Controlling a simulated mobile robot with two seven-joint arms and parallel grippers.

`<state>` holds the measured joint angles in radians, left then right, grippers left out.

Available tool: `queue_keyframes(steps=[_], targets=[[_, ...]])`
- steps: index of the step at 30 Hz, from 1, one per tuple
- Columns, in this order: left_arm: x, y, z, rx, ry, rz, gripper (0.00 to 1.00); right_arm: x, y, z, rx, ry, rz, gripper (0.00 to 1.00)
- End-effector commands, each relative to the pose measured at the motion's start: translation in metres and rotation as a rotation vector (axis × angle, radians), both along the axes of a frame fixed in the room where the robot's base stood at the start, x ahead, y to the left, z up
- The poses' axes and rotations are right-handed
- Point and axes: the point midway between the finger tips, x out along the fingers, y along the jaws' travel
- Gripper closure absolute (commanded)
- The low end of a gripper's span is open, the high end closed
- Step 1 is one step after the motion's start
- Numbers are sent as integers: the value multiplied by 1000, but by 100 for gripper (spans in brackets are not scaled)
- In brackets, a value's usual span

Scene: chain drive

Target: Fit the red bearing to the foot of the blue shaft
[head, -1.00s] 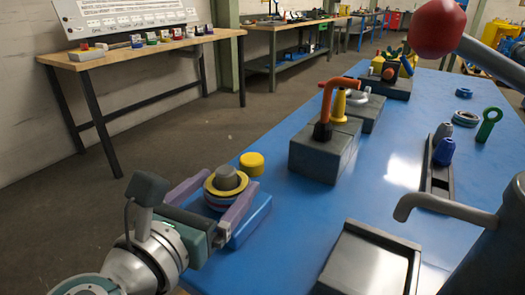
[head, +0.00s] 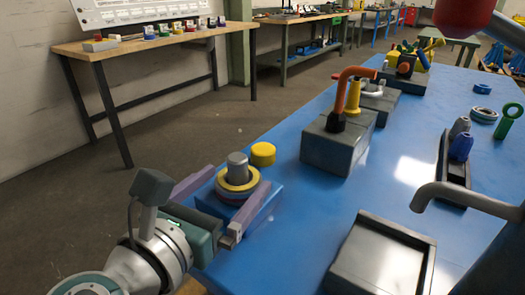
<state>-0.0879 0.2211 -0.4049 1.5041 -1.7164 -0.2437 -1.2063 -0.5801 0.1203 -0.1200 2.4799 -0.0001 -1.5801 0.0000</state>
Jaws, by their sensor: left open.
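My left gripper (head: 243,179) is at the lower left, open, with its purple fingers on either side of a stack of rings. The stack has a yellow ring (head: 221,191) on top around a grey post (head: 237,166), and stands on a blue block (head: 208,203). The near finger hides part of the stack's lower side. I cannot make out a red bearing in it now. A dark blue stepped part (head: 461,147) stands in a long dark holder at the right; I cannot tell whether it belongs to the blue shaft. My right gripper is not in view.
A yellow disc (head: 263,154) lies behind the stack. A grey block (head: 332,146) carries an orange bent handle. A grey tray (head: 345,267) sits at the front. A red ball (head: 463,12) and a grey curved bar (head: 455,195) reach in at right. The blue tabletop between is clear.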

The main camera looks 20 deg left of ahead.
Motion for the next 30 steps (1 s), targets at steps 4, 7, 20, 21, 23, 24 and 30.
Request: queue_keyframes(steps=[4,7,20,21,23,24,30], targets=[[-30,4,5,1,3,-2,0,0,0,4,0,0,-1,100],[-50,7,7,1,3,-2,0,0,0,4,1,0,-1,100],[-86,13,14,0,-2,-1,0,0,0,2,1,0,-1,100],[-86,13,15,0,-2,-1,0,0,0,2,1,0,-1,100],[-86,13,15,0,-2,-1,0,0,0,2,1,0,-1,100],[-86,13,15,0,-2,0,0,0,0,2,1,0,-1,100],[-86,13,15,0,-2,0,0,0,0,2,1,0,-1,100]])
